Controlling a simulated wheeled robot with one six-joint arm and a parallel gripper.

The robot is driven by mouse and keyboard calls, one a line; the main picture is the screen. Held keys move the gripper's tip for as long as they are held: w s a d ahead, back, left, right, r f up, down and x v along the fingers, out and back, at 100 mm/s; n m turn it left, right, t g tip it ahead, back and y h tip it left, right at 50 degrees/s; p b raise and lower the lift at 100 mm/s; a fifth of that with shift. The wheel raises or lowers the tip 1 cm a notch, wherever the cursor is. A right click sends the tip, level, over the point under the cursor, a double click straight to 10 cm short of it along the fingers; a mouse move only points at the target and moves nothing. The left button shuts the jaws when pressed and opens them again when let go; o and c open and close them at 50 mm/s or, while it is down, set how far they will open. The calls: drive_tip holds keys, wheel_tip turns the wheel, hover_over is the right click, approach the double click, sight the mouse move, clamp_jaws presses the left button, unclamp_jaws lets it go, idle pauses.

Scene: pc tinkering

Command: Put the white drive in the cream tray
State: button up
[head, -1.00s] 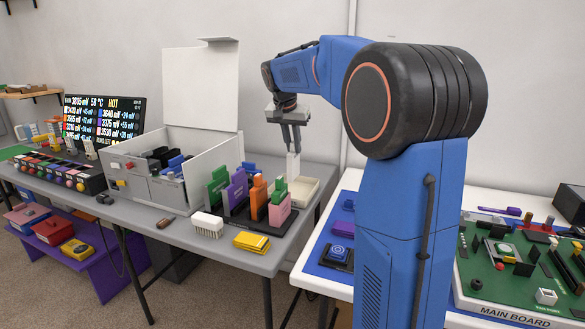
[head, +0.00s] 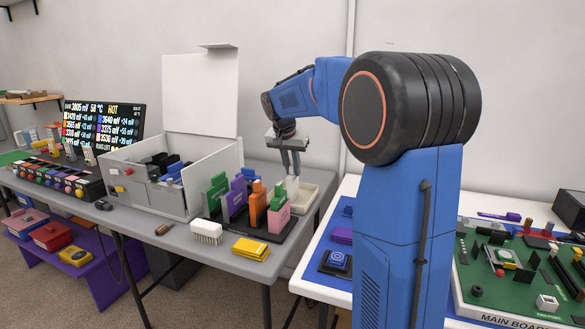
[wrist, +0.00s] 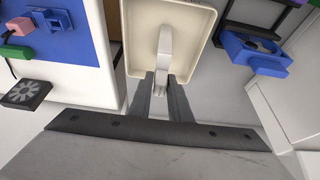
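The white drive (head: 292,186) hangs upright below my gripper (head: 291,174), which is shut on its upper end. The cream tray (head: 311,192) is at the right end of the grey table, and the drive is over it or inside its rim. In the wrist view, the drive (wrist: 165,48) extends from between the fingertips of my gripper (wrist: 163,84) across the floor of the tray (wrist: 188,15). I cannot tell whether the drive touches the tray floor. The front of the tray is partly hidden by the card rack in the head view.
A black rack with green, purple, orange and pink cards (head: 277,212) stands just left of the tray. A white open-lidded box (head: 215,180) is farther left. A white brush (head: 207,231) and yellow packet (head: 251,247) lie in front. A white table with a blue mat (head: 312,272) is right.

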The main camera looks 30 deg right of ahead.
drive_tip(key=o, duration=0.3)
drive_tip(key=shift+r, duration=0.15)
drive_tip(key=v, duration=1.2)
idle(0.4)
